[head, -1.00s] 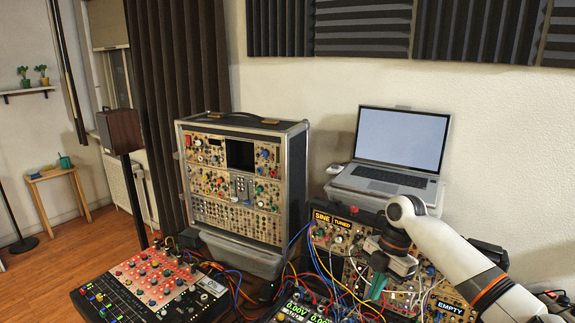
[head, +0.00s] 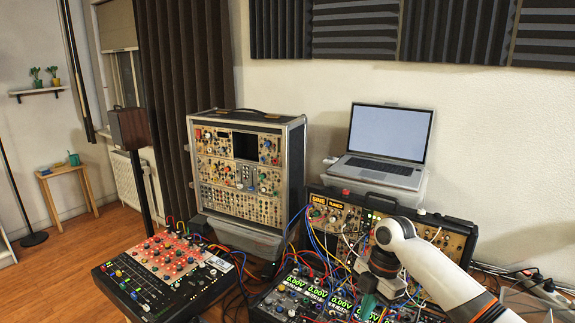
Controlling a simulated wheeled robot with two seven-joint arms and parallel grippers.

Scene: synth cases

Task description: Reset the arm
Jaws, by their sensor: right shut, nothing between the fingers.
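My right arm comes in from the lower right in the head view. Its gripper (head: 368,304) points down over the modules at the front, with teal fingertips, shut and empty. Patch cables pass close to it, and I cannot tell whether it touches any. The open synth case (head: 462,241) with "SINE" and "TUNED" labels lies behind my right arm, partly hidden by it. A front case with green "0.00V" displays (head: 305,290) lies left of and below the gripper. My left gripper is not in view.
A tall synth case (head: 240,175) stands at the back with a dark empty slot. A laptop (head: 390,140) sits open behind the labelled case. A mixer with red panels (head: 165,270) lies at front left. Several loose patch cables (head: 312,235) rise between the cases.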

